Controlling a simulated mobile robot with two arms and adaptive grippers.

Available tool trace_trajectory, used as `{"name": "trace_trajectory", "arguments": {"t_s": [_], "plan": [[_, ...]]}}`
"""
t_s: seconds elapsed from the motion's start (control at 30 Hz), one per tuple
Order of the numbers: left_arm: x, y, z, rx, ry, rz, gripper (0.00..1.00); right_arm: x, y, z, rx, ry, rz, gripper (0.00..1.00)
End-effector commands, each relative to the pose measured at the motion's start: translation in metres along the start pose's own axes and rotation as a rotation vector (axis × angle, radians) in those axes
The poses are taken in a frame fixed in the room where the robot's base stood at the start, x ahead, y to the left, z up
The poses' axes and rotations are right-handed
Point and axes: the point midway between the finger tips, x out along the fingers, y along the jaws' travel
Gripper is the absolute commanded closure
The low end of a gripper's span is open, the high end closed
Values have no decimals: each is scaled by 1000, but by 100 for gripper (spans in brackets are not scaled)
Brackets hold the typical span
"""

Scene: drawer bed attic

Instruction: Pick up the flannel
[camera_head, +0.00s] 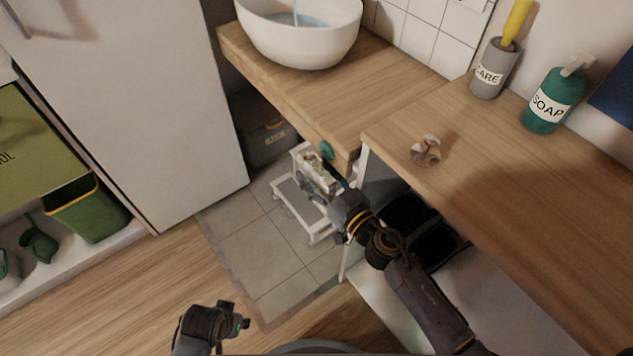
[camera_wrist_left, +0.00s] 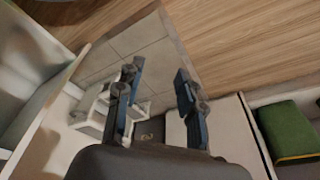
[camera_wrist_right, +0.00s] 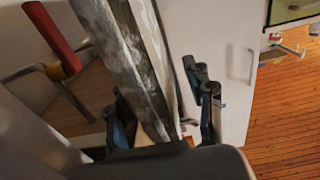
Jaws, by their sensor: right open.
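A mottled grey-white piece (camera_head: 318,172) hangs by the end of the wooden counter in the head view; it looks like the flannel, though I cannot be sure. In the right wrist view a long mottled strip (camera_wrist_right: 140,60), probably the same cloth, runs down between the fingers. My right gripper (camera_head: 325,185) is open close to it; its fingers (camera_wrist_right: 163,112) stand apart, and I cannot tell if they touch it. The arm partly hides the cloth in the head view. My left gripper (camera_head: 238,322) is low at the front, open and empty, with fingers (camera_wrist_left: 158,98) spread.
A white trolley (camera_head: 318,238) stands on the tiles under the counter end. The wooden counters (camera_head: 490,185) carry a white basin (camera_head: 310,45), a soap bottle (camera_head: 548,105), a grey holder (camera_head: 488,75) and a small shiny object (camera_head: 425,152). A white cabinet (camera_head: 130,90) bounds the left.

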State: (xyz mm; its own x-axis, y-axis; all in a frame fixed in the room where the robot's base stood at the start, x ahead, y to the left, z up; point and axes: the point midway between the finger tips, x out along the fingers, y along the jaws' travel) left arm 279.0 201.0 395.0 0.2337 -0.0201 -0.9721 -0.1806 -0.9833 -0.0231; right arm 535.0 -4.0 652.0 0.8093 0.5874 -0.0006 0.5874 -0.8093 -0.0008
Motion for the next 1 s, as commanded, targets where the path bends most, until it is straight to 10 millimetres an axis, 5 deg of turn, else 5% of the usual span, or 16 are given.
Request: {"name": "trace_trajectory", "arguments": {"t_s": [0.2, 0.47, 1.0], "plan": [[-2, 0, 2, -1, -1, 1, 62, 0, 0, 0, 0, -1, 0, 49], [0, 0, 5, -1, -10, 0, 62, 0, 0, 0, 0, 0, 0, 100], [11, -2, 7, 0, -11, -2, 62, 0, 0, -6, 0, 1, -1, 100]]}}
